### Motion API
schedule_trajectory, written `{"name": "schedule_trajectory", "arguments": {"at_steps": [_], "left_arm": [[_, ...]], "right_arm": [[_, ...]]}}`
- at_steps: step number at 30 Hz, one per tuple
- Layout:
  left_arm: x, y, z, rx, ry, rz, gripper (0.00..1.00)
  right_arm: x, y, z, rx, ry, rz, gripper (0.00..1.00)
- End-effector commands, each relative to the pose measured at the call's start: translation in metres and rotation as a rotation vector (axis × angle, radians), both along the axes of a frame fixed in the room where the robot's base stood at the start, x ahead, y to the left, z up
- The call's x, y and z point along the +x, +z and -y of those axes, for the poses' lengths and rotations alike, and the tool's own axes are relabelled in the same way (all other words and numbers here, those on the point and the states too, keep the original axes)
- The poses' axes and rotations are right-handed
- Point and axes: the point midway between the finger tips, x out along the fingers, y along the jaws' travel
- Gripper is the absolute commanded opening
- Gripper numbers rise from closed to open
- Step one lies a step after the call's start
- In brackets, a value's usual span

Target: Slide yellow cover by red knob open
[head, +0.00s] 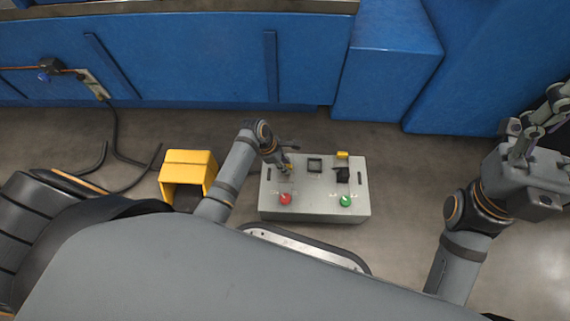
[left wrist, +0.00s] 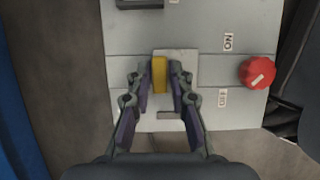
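The grey control box (head: 315,205) rests on the floor, with a red knob (head: 285,198) at its front left. The red knob also shows at the right of the left wrist view (left wrist: 257,72), between ON and OFF labels. The yellow cover (left wrist: 159,75) by it sits on a pale plate. My left gripper (left wrist: 161,73) has its fingers on either side of the cover, with small gaps showing; contact is unclear. In the head view, my left gripper (head: 284,166) largely hides this cover. My right gripper (head: 545,125) is far right, away from the box, its fingers partly cut off.
A second yellow cover (head: 342,155) and a green knob (head: 345,201) are on the box's right side. A yellow housing (head: 190,161) stands left of my left arm. Blue machinery (head: 200,60) runs along the back. Open floor lies right of the box.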

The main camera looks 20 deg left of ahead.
Motion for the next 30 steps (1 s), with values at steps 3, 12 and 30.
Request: {"name": "schedule_trajectory", "arguments": {"at_steps": [3,12,30], "left_arm": [[0.000,0.000,0.000,0.000,0.000,0.000,0.00],[0.000,0.000,0.000,0.000,0.000,-0.001,0.00],[0.060,0.000,-0.017,-0.001,0.001,0.000,0.00]], "right_arm": [[0.000,0.000,0.000,0.000,0.000,0.001,0.58],[0.000,0.000,0.000,0.000,0.000,0.002,0.58],[-0.003,0.037,0.003,0.016,0.018,0.014,0.58]]}}
